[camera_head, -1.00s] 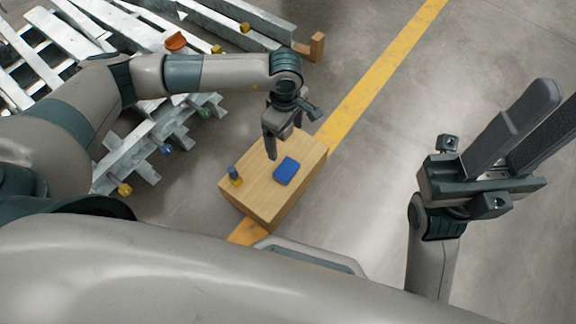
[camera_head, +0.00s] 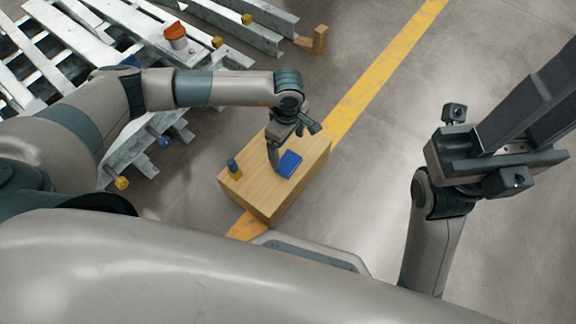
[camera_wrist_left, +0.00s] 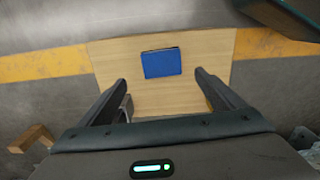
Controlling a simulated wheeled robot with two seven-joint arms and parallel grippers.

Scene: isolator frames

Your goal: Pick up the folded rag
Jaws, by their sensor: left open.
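The folded rag is a small flat blue rectangle (camera_head: 289,164) lying on top of a wooden box (camera_head: 262,193). In the left wrist view the rag (camera_wrist_left: 161,62) lies beyond the fingertips, roughly centred between them, with bare box top around it. My left gripper (camera_head: 280,156) is over the box, beside the rag in the head view. Its two fingers (camera_wrist_left: 161,80) are apart with nothing between them. My right gripper (camera_head: 535,105) is raised at the right, far from the box, with its fingers apart and empty.
A yellow floor line (camera_head: 385,70) runs under the box. The floor to the right is clear.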

